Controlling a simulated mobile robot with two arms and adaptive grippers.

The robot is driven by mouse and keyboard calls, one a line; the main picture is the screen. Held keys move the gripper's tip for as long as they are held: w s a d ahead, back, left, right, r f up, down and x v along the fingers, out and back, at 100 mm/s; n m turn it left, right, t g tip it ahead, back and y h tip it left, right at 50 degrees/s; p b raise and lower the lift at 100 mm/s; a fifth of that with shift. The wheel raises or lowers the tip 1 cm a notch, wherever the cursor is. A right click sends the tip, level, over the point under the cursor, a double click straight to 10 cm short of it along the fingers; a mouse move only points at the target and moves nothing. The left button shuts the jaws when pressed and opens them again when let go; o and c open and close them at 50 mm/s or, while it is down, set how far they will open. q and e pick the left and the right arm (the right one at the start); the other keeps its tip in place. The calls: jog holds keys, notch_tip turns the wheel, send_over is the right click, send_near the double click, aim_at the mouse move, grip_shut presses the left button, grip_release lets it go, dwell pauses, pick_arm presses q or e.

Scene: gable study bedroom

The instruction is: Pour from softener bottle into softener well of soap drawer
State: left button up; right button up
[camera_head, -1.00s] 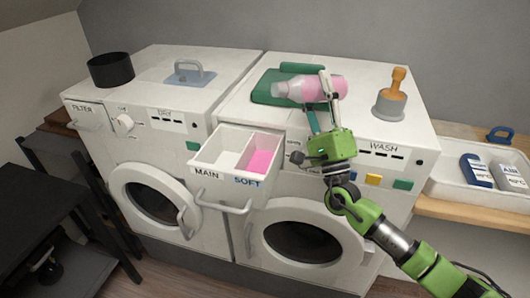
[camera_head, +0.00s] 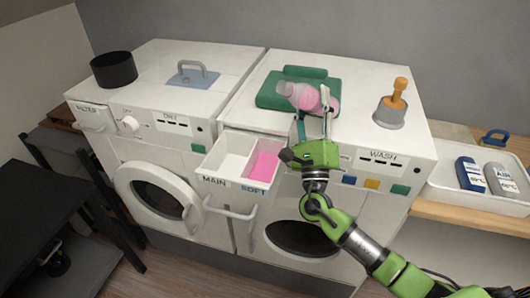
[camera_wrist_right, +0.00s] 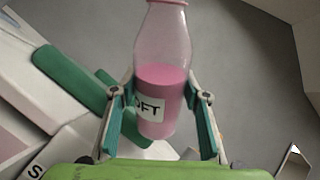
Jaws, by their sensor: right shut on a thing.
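The softener bottle (camera_head: 303,97) is clear with pink liquid in it. My right gripper (camera_head: 314,110) is shut on its body and holds it above the washer, in front of the green mat. In the head view its neck points up and left. In the right wrist view the bottle (camera_wrist_right: 163,85) sits between the fingers, its label partly showing "FT", with liquid in its lower part. The soap drawer (camera_head: 218,190) is pulled out, below and left of the bottle. Its left MAIN compartment (camera_head: 229,163) is white and its right softener well (camera_head: 263,165) shows pink. My left gripper is not in view.
The green mat (camera_head: 272,98) lies on the washer top. A grey holder with an orange-handled tool (camera_head: 390,115) stands to its right. A white tray (camera_head: 450,193) with bottles stands at right.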

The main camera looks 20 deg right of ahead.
jog(key=shift+s+a+r+m+g+h, duration=0.15)
jog(key=shift+m+g+h, duration=0.1)
jog(key=shift+m, duration=0.15)
jog(key=shift+s+a+m+g+h, duration=0.15)
jog(key=shift+m+h, duration=0.1)
jog(key=shift+m, duration=0.15)
jog(key=shift+a+f+m+g+h+p, duration=0.25)
jog(key=shift+a+m+g+h+p, duration=0.3)
jog(key=shift+m+p, duration=0.4)
notch_tip(320, 180, up, 2)
jog(key=m+g+h+p, duration=0.1)
jog(key=m+g+p, duration=0.2)
jog(key=m+p, duration=0.1)
jog(key=shift+s+a+p, duration=0.1)
jog(key=shift+p, duration=0.75)
jog(key=shift+f+m+g+p, duration=0.35)
jog(key=shift+m+g+p, duration=0.35)
jog(key=shift+p, duration=0.25)
jog(key=shift+f+m+g, duration=0.2)
jog(key=shift+m+g, duration=0.05)
jog(key=shift+m, duration=0.3)
jog(key=shift+r+m+g, duration=0.25)
jog(key=shift+m+g, duration=0.35)
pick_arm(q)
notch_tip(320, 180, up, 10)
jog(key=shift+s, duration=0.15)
pick_arm(e)
jog(key=shift+f+m+g+y, duration=0.15)
jog(key=shift+m+g+y, duration=0.2)
jog(key=shift+m+g, duration=0.25)
